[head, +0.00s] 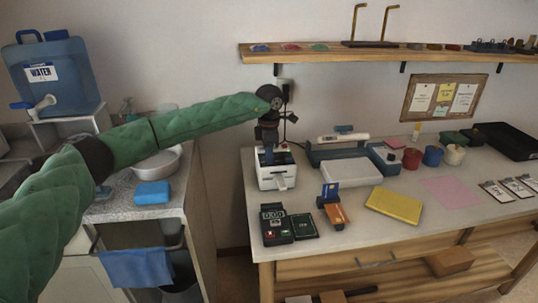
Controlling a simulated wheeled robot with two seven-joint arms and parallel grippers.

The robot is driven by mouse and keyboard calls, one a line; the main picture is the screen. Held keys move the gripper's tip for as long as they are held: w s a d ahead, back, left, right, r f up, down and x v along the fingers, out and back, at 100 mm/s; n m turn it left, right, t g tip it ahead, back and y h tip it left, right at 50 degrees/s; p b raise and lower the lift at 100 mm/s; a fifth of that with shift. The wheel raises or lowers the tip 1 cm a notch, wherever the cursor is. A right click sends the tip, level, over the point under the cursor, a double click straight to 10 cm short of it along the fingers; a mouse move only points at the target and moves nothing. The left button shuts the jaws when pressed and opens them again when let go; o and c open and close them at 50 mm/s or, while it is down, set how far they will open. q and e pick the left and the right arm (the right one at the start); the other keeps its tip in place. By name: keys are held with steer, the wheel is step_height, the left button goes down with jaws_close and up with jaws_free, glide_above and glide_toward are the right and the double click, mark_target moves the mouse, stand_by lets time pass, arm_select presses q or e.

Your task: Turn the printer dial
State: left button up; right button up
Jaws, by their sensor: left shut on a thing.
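The printer (277,177) is a small white box with dark parts on top, standing at the left end of the workbench. A pale slip shows at its front. My left arm, in a green sleeve, reaches in from the left. My left gripper (268,148) points down onto the top of the printer and is shut on the dial there. The dial itself is hidden by the gripper or too small to make out. My right gripper is not in view.
The workbench (350,226) also holds a card reader (275,223), an orange-and-blue item (332,205), a yellow pad (394,205) and several cups. A wall shelf (355,56) runs above. A gap separates the bench from the sink counter at left.

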arm_select(q)
steer(key=shift+w+r, duration=0.1)
steer(key=o, duration=1)
step_height(320, 180, up, 8)
steer(key=shift+f+b, duration=0.2)
steer(key=shift+b, duration=0.45)
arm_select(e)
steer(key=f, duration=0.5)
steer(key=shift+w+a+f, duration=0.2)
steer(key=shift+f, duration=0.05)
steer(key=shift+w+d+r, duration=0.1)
